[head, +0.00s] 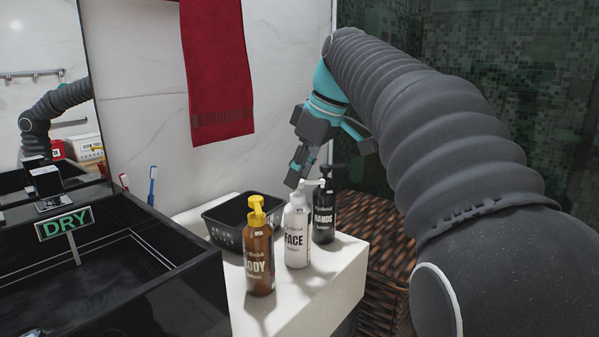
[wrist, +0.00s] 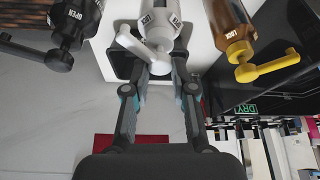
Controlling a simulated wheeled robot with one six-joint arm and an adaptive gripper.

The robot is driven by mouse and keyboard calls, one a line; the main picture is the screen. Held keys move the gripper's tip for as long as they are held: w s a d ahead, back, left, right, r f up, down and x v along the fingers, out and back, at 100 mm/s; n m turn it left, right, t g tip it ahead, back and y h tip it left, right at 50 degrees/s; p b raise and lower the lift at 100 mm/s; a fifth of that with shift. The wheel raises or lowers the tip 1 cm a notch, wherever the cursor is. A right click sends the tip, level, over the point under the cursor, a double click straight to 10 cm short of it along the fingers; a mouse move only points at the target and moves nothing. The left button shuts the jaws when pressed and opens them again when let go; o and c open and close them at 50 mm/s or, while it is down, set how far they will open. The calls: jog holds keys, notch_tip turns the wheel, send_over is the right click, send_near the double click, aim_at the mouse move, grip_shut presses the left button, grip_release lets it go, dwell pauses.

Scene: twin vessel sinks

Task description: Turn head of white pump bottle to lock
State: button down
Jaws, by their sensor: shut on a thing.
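The white pump bottle (head: 297,235), labelled FACE, stands upright on the white counter between the brown and black bottles. Its white pump head (wrist: 150,45) shows in the wrist view, with the nozzle pointing to the upper left there. My gripper (head: 300,178) comes down from above and behind the bottle. In the wrist view my gripper (wrist: 159,66) has its two fingers on either side of the pump head, shut on it. The fingertips partly hide the contact.
A brown BODY bottle (head: 259,258) with a yellow pump stands left, and a black HANDS bottle (head: 324,218) stands close on the right. A black basket (head: 228,232) lies behind. A black sink (head: 90,285) with a DRY sign (head: 65,224) is at left. A red towel (head: 217,70) hangs above.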

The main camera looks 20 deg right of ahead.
jog(key=c, duration=0.9)
grip_release()
jog(key=shift+c, duration=0.2)
jog(key=v, duration=1.2)
jog(key=s+a+f+m+t+h, duration=0.1)
jog(key=s+f+m, duration=0.2)
jog(key=s+f, duration=0.3)
jog(key=s+a+f+m+h, duration=0.1)
jog(key=s+f+m, duration=0.2)
jog(key=f, duration=1.4)
jog(key=s+a+f+m+t+h, duration=0.1)
jog(key=s+f+m, duration=0.2)
jog(key=s+f, duration=0.8)
jog(key=shift+a+f+t, duration=0.3)
jog(key=shift+f, duration=0.1)
